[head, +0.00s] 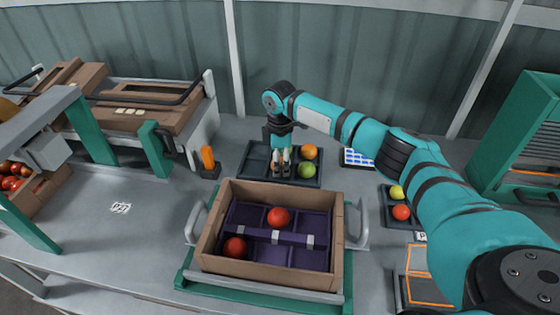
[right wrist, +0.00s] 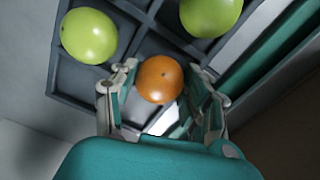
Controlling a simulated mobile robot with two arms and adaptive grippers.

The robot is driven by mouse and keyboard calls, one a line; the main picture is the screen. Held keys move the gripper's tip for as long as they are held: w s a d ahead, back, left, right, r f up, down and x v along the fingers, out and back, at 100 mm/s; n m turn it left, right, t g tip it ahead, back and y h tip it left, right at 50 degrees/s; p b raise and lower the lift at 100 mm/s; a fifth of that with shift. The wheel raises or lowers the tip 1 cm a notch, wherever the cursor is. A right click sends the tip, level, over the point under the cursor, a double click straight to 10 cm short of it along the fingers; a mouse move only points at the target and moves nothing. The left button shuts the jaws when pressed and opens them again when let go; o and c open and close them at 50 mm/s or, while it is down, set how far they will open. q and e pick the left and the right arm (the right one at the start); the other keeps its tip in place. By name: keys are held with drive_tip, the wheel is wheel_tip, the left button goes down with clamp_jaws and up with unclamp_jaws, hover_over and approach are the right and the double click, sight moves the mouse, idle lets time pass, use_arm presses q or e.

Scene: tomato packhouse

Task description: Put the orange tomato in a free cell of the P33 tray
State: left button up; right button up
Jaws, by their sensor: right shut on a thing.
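My right gripper (head: 281,173) points down over a dark tray with cells (head: 252,165) at the back middle of the bench. In the right wrist view the right gripper (right wrist: 160,92) is shut on an orange tomato (right wrist: 160,79), with grey cell walls (right wrist: 143,42) beyond it. In the head view the fingers largely hide the held tomato. Another orange tomato (head: 309,151) and a green tomato (head: 307,170) sit in the tray's right side. The wrist view shows two green tomatoes, at left (right wrist: 89,36) and upper right (right wrist: 208,14). I cannot read which tray is P33. My left gripper is out of view.
A cardboard crate (head: 270,274) with purple dividers and red tomatoes stands in front of the tray. An orange-topped object (head: 208,158) stands left of the tray. A second dark tray (head: 390,215) with yellow and red tomatoes lies at right, beside my arm.

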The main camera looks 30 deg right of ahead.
drive_tip(key=shift+f, duration=0.3)
drive_tip(key=o, duration=0.9)
drive_tip(key=c, duration=0.3)
drive_tip(key=shift+c, duration=0.2)
wheel_tip(320, 180, up, 7)
drive_tip(key=p, duration=0.7)
drive_tip(key=shift+p, duration=0.4)
